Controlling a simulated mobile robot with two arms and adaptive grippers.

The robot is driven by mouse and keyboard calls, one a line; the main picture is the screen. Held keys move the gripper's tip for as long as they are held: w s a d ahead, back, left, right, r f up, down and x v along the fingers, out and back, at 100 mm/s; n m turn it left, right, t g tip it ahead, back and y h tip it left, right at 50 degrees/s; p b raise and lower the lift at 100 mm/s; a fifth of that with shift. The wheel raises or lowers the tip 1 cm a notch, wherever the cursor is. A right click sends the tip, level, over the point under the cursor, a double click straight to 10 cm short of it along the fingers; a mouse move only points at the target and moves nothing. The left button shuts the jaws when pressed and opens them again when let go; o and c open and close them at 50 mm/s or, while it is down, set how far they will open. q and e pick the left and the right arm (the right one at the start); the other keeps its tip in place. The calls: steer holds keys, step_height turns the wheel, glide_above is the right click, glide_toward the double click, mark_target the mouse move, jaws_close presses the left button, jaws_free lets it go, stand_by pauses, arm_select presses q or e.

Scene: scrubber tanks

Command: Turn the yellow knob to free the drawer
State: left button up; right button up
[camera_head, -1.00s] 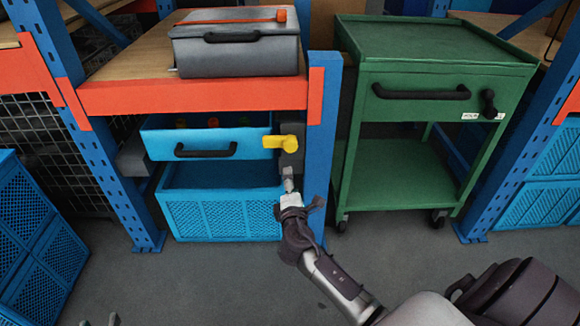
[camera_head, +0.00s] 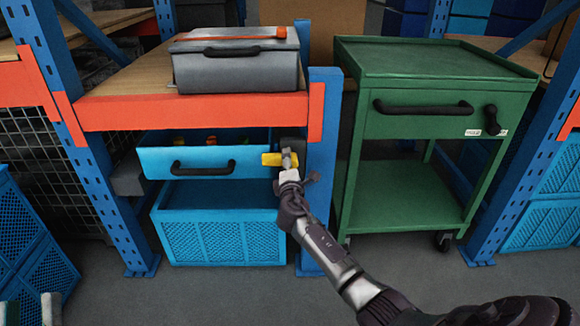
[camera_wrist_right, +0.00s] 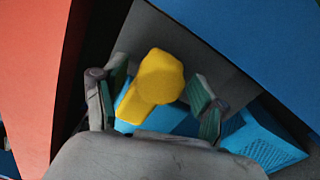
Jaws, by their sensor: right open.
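The yellow knob (camera_head: 268,159) sits at the right end of the blue drawer front (camera_head: 240,163), on a dark block (camera_head: 293,147) by the blue post. Its lever points left, over the drawer's edge. The drawer has a black handle (camera_head: 203,169). My right gripper (camera_head: 288,160) is at the knob and covers part of it. In the right wrist view, the knob (camera_wrist_right: 155,80) stands between the open fingers of the right gripper (camera_wrist_right: 160,88), with gaps on both sides. My left gripper (camera_head: 30,311) shows its spread fingertips at the bottom left, apart from everything.
A blue crate (camera_head: 220,237) stands below the drawer. A grey case (camera_head: 236,70) lies on the shelf above, behind an orange beam (camera_head: 200,111). The blue post (camera_head: 318,190) is close on the right. A green cart (camera_head: 405,128) stands further right.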

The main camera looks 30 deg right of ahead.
steer(key=shift+w+d, duration=0.2)
steer(key=shift+w, duration=0.05)
steer(key=shift+c, duration=0.3)
jaws_close()
